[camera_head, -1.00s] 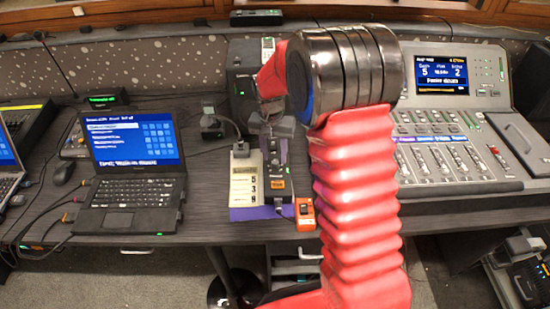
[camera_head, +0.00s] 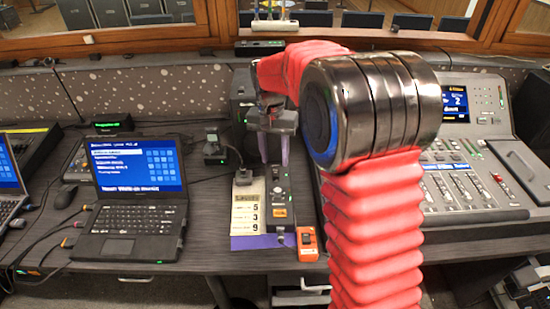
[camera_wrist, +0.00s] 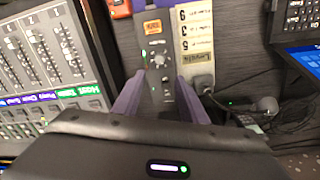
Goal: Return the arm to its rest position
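My gripper (camera_head: 274,158) hangs fingers down on the red-sleeved arm (camera_head: 375,225), above the back of the desk. Its two purple fingers are apart with nothing between them. In the wrist view my gripper (camera_wrist: 160,80) also shows open, its fingertips on either side of a small dark fader box (camera_wrist: 158,55), with a visible gap to the box in the head view. The fader box (camera_head: 279,205) has an orange label. Beside it is a card (camera_head: 247,212) reading 5, 3, 9. My arm hides part of the mixing console (camera_head: 465,195).
An open laptop (camera_head: 137,170) with cables stands on the left of the desk (camera_head: 210,225). A small orange device (camera_head: 307,243) lies at the front edge. A dark speaker-like box (camera_head: 242,100) stands behind the gripper. A wooden window frame (camera_head: 130,38) runs along the back.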

